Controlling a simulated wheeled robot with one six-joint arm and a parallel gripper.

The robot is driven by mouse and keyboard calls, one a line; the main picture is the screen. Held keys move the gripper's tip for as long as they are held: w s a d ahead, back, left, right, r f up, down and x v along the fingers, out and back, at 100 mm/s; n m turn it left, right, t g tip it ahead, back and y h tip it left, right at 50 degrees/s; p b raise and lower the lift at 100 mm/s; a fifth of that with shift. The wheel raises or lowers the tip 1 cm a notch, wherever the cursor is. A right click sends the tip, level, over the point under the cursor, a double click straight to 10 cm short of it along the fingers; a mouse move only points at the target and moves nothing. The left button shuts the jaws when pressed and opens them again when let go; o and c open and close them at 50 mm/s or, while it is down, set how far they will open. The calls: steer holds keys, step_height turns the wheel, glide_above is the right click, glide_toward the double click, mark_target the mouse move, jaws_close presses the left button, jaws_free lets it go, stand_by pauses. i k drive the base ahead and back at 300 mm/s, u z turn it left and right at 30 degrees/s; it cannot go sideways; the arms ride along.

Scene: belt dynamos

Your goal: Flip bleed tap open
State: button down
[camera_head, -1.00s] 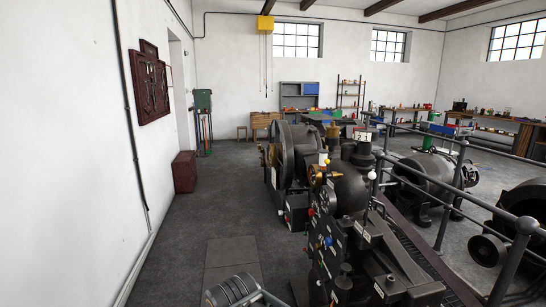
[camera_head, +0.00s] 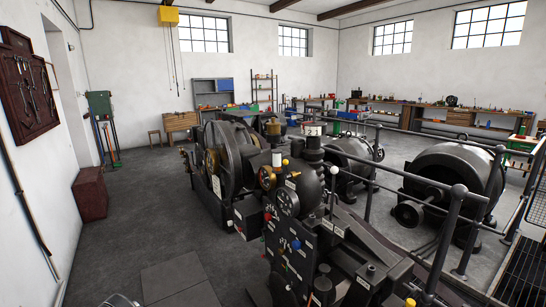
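A black machine (camera_head: 300,230) with a domed body stands in the middle, in front of me. Its near face carries a round spoked wheel (camera_head: 288,203), a blue knob (camera_head: 295,244), a red knob (camera_head: 267,217) and small white labels. A lever with a white ball top (camera_head: 334,170) rises on its right side. I cannot tell which small fitting is the bleed tap, or how its handle stands. My gripper is not in view; only a small pale piece, likely of my arm, shows at the bottom edge left of centre.
A large flywheel (camera_head: 222,165) stands behind the machine. Railings (camera_head: 445,235) run along its right side, with dark cylindrical machines (camera_head: 450,180) beyond. A dark red box (camera_head: 90,195) sits by the left wall. The grey floor (camera_head: 150,220) between is open.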

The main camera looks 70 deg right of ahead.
mark_target(288, 176)
steer(key=z, duration=0.7)
steer(key=i, duration=0.8)
steer(key=z, duration=0.9)
